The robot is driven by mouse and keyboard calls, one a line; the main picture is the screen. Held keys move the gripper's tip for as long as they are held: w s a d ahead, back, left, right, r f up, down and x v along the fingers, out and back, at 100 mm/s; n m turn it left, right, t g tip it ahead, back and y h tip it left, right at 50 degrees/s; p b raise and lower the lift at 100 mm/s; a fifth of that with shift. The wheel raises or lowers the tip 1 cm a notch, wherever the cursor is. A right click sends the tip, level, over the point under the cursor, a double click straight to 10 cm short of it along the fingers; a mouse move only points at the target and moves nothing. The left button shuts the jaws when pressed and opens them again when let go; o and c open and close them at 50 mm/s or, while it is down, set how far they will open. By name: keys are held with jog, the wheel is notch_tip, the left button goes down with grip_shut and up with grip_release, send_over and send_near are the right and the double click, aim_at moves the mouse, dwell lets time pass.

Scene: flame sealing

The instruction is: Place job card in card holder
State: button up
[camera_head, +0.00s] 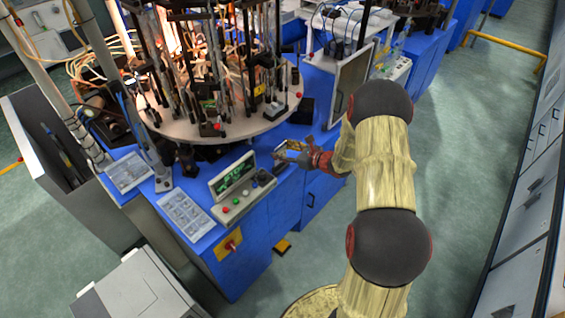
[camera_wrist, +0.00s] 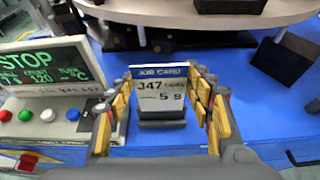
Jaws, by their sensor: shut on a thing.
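The job card (camera_wrist: 160,93) is upright in the wrist view, white with a blue "JOB CARD" header and the lines "J47" and "5 9". My gripper (camera_wrist: 163,85) has its yellow-padded fingers on the left and right of the card and is shut on it. A dark block (camera_wrist: 162,124), which looks like the card holder, shows at the card's lower edge. I cannot tell whether the card sits in it or is just above or in front of it. In the head view my gripper (camera_head: 302,156) is over the blue bench top, right of the control panel; the card is not clear there.
The control panel (camera_wrist: 45,118) with its green "STOP" screen and coloured buttons stands left of my gripper. The round machine table (camera_head: 235,128) overhangs behind. A dark box (camera_wrist: 284,60) stands to the right. Blue bench top (camera_wrist: 230,75) is bare between card and box.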

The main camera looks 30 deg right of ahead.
jog(key=shift+f+b, duration=1.15)
jog(key=shift+f, duration=1.2)
jog(key=shift+f, duration=0.2)
jog(key=o, duration=0.9)
jog(key=shift+r, duration=0.15)
